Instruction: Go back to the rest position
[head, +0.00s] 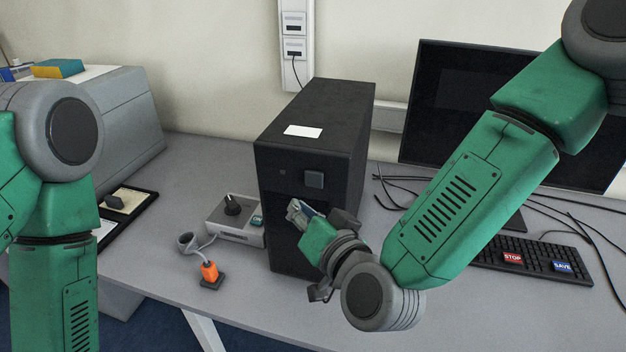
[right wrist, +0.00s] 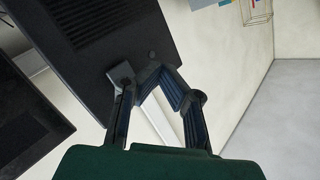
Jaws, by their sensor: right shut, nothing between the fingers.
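My right gripper (head: 297,211) is in front of the lower front of a black computer tower (head: 300,155), below its square button (head: 314,179). In the right wrist view the fingers (right wrist: 148,75) come together at their tips with nothing held, and the dark tower (right wrist: 105,35) fills the upper left behind them. I cannot tell whether the fingertips touch the tower. My left arm comes in at the left edge of the head view, but its gripper is out of the picture.
A grey box with a dial (head: 233,206) and an orange plug-like piece (head: 209,271) stand left of the tower. A monitor (head: 450,100), a keyboard (head: 535,256) with red STOP and blue SAVE keys, and loose black cables are at right. The table's front middle (head: 260,310) is clear.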

